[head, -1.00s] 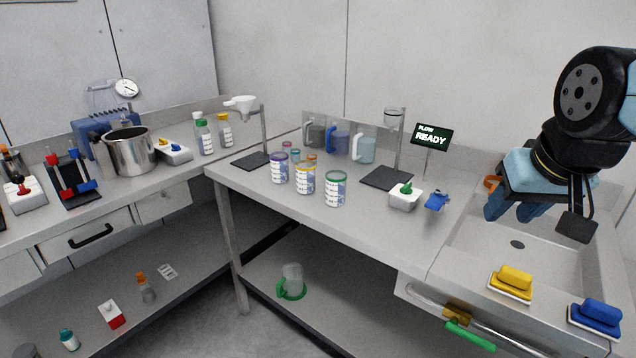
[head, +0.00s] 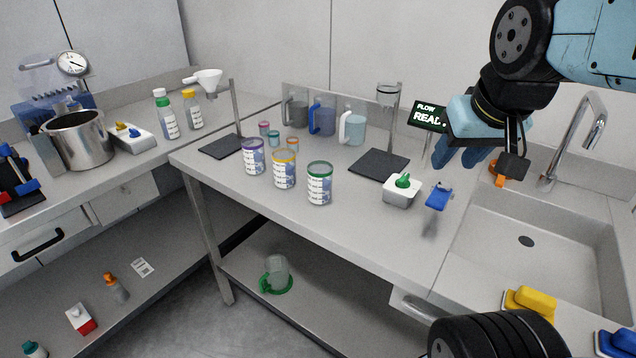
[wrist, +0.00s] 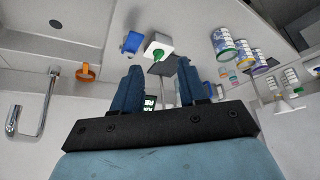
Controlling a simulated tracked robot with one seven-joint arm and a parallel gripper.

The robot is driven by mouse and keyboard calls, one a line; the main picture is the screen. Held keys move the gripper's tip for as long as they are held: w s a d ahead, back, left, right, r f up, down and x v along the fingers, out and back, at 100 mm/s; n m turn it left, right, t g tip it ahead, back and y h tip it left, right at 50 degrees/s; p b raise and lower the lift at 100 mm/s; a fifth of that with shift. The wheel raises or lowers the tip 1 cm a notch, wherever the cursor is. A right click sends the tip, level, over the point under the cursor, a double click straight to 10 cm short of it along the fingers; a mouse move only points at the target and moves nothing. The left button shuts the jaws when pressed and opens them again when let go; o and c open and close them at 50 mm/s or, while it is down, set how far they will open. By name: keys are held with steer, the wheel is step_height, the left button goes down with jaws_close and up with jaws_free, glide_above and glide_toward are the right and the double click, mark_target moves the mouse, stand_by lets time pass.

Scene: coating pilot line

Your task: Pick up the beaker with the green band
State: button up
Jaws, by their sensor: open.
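The beaker with the green band (head: 319,184) stands upright on the middle bench, nearest the front edge of a row of three. The yellow-banded beaker (head: 284,170) and the purple-banded beaker (head: 253,157) stand to its left. In the wrist view the green-banded beaker (wrist: 222,45) is at the upper right, beyond the fingers. My gripper (head: 472,158) is open and empty, up in the air to the right of the beakers, near the sink. In the wrist view my gripper's two blue fingers (wrist: 161,84) are spread apart with nothing between them.
A white box with a green knob (head: 402,190) and a blue clamp-like item (head: 438,198) lie right of the beaker. A dark mat (head: 379,165) with a stand is behind. Jugs (head: 322,116) stand at the back. The sink (head: 530,225) is right. Bench front before the beaker is clear.

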steer(key=shift+o, duration=1.4)
steer(key=shift+w+f, duration=0.1)
steer(key=shift+o, duration=0.8)
steer(key=shift+w+f+n+g, duration=0.15)
steer(key=shift+f+n+g, duration=0.15)
steer(key=shift+f, duration=0.05)
steer(key=o, duration=0.5)
steer(key=w+a+f+n+g+h, duration=0.1)
steer(key=w+f+n+g+h, duration=0.3)
steer(key=f+n, duration=0.2)
steer(key=shift+w+a+n+h, duration=0.15)
steer(key=shift+a+n+h, duration=0.15)
steer(key=shift+h, duration=0.1)
steer(key=n+t+h, duration=0.6)
steer(key=n+t, duration=0.7)
steer(key=n, duration=0.8)
glide_toward(327, 166)
steer(key=x, duration=0.3)
steer(key=shift+x, duration=2.95)
